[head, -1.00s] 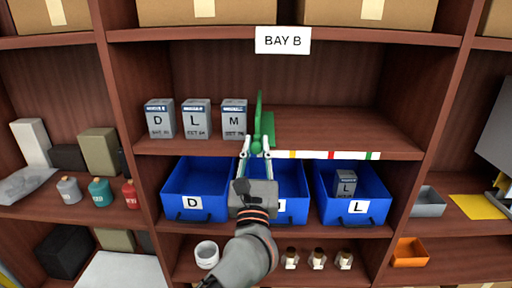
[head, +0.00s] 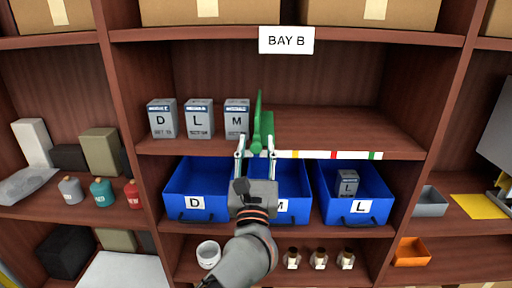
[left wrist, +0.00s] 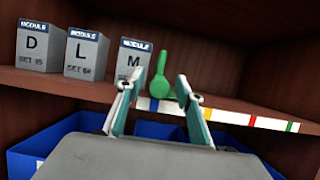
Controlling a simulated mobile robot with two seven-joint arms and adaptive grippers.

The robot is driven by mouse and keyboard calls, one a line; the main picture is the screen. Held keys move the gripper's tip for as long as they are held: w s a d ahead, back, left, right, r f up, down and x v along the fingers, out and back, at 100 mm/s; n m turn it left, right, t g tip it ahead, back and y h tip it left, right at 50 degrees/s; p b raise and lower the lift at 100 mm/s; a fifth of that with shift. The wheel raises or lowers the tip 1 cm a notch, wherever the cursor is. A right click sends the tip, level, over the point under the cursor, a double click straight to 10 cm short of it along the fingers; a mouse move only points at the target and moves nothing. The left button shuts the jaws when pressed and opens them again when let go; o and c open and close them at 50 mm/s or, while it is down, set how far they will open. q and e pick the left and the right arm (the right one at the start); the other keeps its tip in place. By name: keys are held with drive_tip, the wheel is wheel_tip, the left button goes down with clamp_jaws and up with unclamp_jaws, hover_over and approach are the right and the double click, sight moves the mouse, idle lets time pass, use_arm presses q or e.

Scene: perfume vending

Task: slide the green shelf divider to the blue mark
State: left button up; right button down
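The green shelf divider (head: 258,110) stands upright on the middle shelf, just right of the M box; its rounded front handle shows in the left wrist view (left wrist: 162,91). My left gripper (head: 256,146) is in front of the divider at the shelf edge. Its fingers are spread, one on each side of the handle, with gaps visible; the left wrist view also shows them apart (left wrist: 158,95). The blue mark (left wrist: 154,104) is on the shelf-edge strip near the left finger in the left wrist view. The gripper hides it in the head view. My right gripper is out of view.
Boxes D (head: 162,118), L (head: 199,118) and M (head: 236,117) stand left of the divider. The shelf to its right (head: 335,127) is clear. Blue bins (head: 182,218) sit below. Yellow (head: 292,154), red (head: 333,155) and green (head: 372,155) marks lie further right.

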use_arm(q)
drive_tip(key=shift+s, duration=0.1)
drive_tip(key=v, duration=1.2)
drive_tip(key=shift+f, duration=0.1)
drive_tip(key=s+a+f+m+g+h, duration=0.2)
drive_tip(key=s+a+f+m+g, duration=0.1)
drive_tip(key=f+m, duration=0.85)
drive_tip(key=s+a+f+m+g+h, duration=0.2)
drive_tip(key=s+a+f+m, duration=0.1)
drive_tip(key=f+m, duration=0.8)
drive_tip(key=s+a+f+m+g+h, duration=0.2)
drive_tip(key=s+a+f+m+g, duration=0.1)
drive_tip(key=f+m, duration=0.8)
drive_tip(key=s+a+f+m+g+y, duration=0.3)
drive_tip(key=s+a+f+m, duration=0.4)
drive_tip(key=f, duration=0.3)
drive_tip(key=shift+s+a+f+g, duration=0.25)
drive_tip(key=shift+s+a+g, duration=0.1)
drive_tip(key=shift+a, duration=0.5)
